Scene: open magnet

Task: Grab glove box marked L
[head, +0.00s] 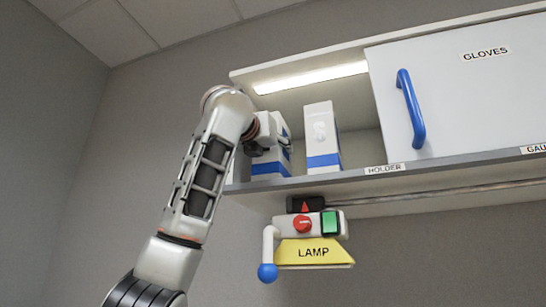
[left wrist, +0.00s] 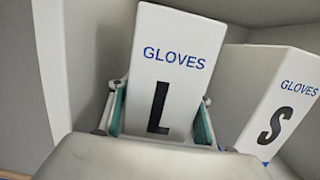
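The glove box marked L (left wrist: 168,75) is white with blue "GLOVES" lettering and stands in the middle of the left wrist view. In the head view a white box with a blue stripe (head: 270,170) stands at the left end of the open shelf bay, partly hidden by my left arm. My left gripper (left wrist: 160,115) has its two teal-padded fingers on either side of the L box, close to its sides. I cannot tell whether the pads press on it. In the head view the left gripper (head: 265,148) is at that box. My right gripper is not in view.
A glove box marked S (left wrist: 280,105) stands just right of the L box, and shows in the head view (head: 321,140). The shelf edge (head: 400,172) runs below. A closed "GLOVES" door (head: 455,90) has a blue handle (head: 411,108). A yellow lamp unit (head: 313,252) hangs beneath.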

